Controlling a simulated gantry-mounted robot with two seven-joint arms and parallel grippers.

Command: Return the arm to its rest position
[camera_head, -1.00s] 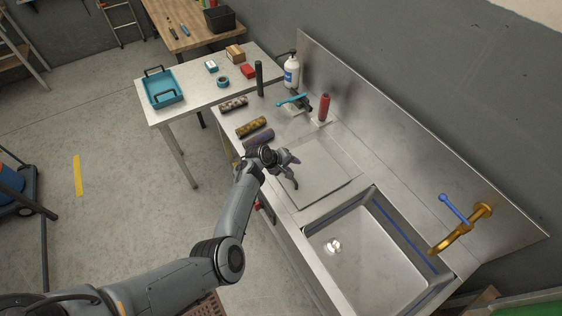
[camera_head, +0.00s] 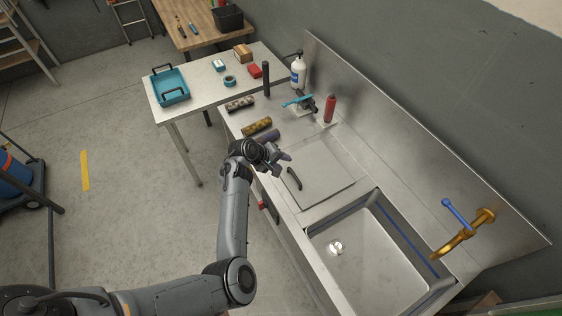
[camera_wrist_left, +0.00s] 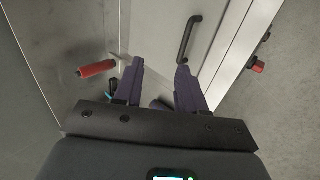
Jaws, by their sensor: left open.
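My left arm (camera_head: 233,215) comes in from the lower left of the head view. Its gripper (camera_head: 283,162) is over the near edge of the steel counter, beside the flat panel with a dark handle (camera_head: 293,179). In the left wrist view the gripper (camera_wrist_left: 158,85) shows two purple fingers spread apart with nothing between them. The dark handle also shows there (camera_wrist_left: 189,38), beyond the right finger. My right gripper is in neither view.
The sink basin (camera_head: 345,264) with a brass faucet (camera_head: 463,234) lies right of the panel. Patterned rolls (camera_head: 257,127), a red bottle (camera_head: 330,108) and a white bottle (camera_head: 298,72) stand or lie on the counter. A teal tray (camera_head: 170,100) is on the pale table.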

